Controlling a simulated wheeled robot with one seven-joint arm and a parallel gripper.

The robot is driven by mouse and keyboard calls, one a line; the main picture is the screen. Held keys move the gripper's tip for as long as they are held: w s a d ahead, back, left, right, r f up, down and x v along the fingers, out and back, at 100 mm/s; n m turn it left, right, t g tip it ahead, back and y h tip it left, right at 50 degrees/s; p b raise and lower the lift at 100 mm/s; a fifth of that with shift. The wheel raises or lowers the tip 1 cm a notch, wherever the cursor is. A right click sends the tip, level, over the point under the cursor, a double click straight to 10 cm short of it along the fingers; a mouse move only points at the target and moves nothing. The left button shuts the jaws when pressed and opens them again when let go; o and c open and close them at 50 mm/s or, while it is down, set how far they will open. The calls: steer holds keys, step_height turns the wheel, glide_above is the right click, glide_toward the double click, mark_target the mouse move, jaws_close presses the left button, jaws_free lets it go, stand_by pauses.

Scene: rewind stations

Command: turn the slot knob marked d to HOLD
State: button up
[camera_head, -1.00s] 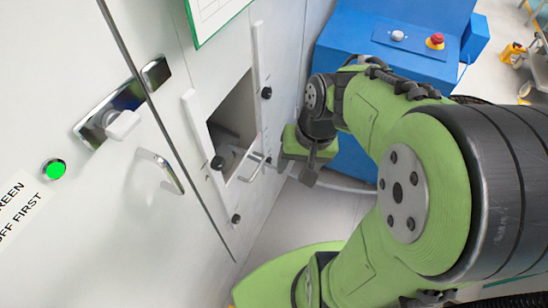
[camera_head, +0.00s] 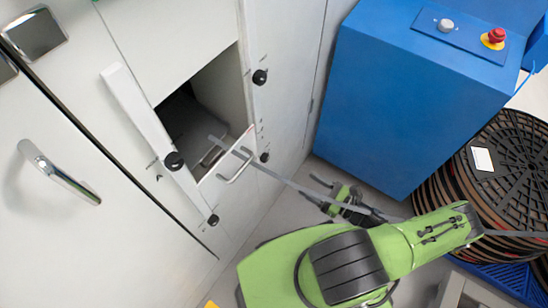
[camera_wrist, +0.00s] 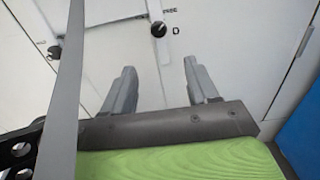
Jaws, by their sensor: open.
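In the wrist view a black round knob (camera_wrist: 158,29) has the letter D to its right and the word FREE above it on the white panel. A small pale mark shows on the knob, but I cannot tell exactly where it points. My gripper (camera_wrist: 161,84) is open and empty, its two grey fingers apart below the knob and not touching it. In the head view my gripper (camera_head: 322,190) is low in front of the cabinet, right of the slot opening. Several black knobs surround that opening; their letters are too small to read there.
A second knob (camera_wrist: 55,52) is left of D. A grey strip (camera_head: 290,183) runs from the opening past my arm to the right. A drawer handle (camera_head: 235,165) juts out below the opening. A blue cabinet (camera_head: 400,110) and stacked reels (camera_head: 510,165) stand right.

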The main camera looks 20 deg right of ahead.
mark_target(267, 160)
steer(key=b+x, duration=0.1)
steer(key=x, duration=1.4)
steer(key=shift+w+a+b, duration=0.3)
steer(key=shift+b, duration=0.1)
steer(key=c, duration=1)
steer(key=shift+c, duration=0.2)
